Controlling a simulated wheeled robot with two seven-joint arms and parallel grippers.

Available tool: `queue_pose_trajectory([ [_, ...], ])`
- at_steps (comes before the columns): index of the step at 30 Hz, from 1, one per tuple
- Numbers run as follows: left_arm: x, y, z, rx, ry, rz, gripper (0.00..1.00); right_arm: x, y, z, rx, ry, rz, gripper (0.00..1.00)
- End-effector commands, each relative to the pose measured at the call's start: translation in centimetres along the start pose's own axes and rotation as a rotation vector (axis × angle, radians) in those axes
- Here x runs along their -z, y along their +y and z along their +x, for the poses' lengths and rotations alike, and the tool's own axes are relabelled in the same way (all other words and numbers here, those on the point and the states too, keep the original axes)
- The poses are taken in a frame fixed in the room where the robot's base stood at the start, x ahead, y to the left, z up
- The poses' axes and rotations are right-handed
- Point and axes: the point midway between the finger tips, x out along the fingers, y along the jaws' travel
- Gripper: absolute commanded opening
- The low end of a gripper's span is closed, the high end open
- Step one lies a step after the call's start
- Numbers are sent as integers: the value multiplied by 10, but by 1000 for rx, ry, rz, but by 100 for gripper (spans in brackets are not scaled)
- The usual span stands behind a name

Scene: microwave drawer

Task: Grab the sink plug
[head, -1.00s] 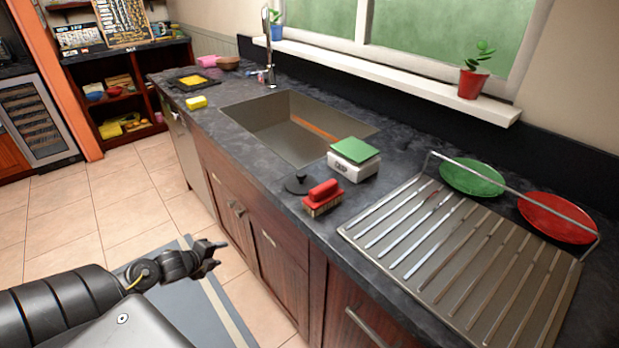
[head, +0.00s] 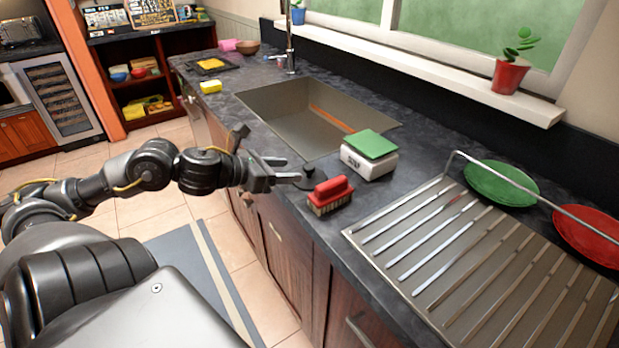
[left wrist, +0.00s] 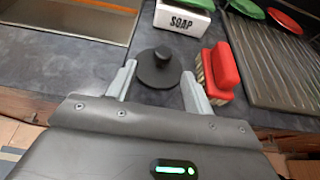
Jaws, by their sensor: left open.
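The sink plug is a black disc with a round knob (left wrist: 160,66). In the left wrist view it lies flat on the dark counter, in line with the gap between my fingertips. In the head view it shows as a dark shape (head: 309,172), partly hidden by my fingers. My left gripper (head: 287,169) is open and empty at the counter's front edge, close to the plug; in the left wrist view its fingers (left wrist: 158,75) stand on either side of the plug's near part. I cannot tell whether they touch it. My right gripper is not in view.
A red brush (head: 330,194) stands close to the right of the plug. A white soap box with a green top (head: 369,154) stands behind. The sink (head: 285,108) lies to the left, and a metal drying rack (head: 450,240) with green and red plates to the right.

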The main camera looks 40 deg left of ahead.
Motion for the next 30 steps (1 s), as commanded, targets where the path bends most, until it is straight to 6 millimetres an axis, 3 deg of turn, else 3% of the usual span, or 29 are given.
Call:
queue_pose_trajectory([
  [3, 1, -1, 17, 3, 0, 4, 51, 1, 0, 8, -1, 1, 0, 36],
  [9, 1, 0, 33, -1, -1, 1, 51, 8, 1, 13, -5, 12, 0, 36],
  [20, -1, 0, 36, -2, -1, -3, 51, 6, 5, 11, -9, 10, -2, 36],
  [30, -7, -1, 53, -4, -6, -7, 51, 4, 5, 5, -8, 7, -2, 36],
])
